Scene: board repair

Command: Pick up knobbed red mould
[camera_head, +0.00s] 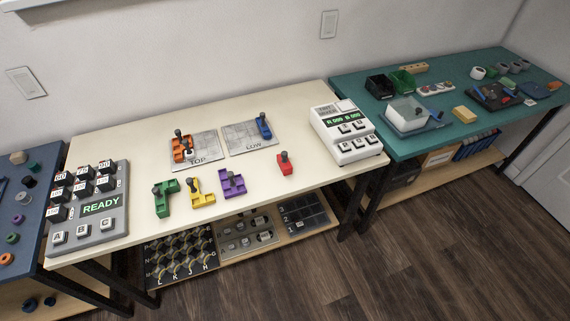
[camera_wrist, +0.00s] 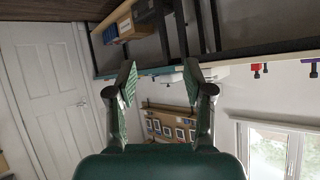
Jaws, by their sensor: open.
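The knobbed red mould (camera_head: 285,168) sits upright on the cream table (camera_head: 330,185), right of the purple mould (camera_head: 232,183), with a dark knob on top. In the wrist view a small red shape (camera_wrist: 255,68) at the upper right looks like the same mould, seen from far off. My gripper (camera_wrist: 160,75) is open and empty in the wrist view, its two fingers spread wide. It is well away from the red mould and touches nothing. My gripper does not show in the head view.
Green (camera_head: 165,197) and yellow (camera_head: 201,195) knobbed moulds stand left of the purple one. Behind are the TOP plate (camera_head: 207,157) with an orange mould and the LOW plate (camera_head: 243,144) with a blue one. A white keypad device (camera_head: 346,134) stands right. Table space around the red mould is clear.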

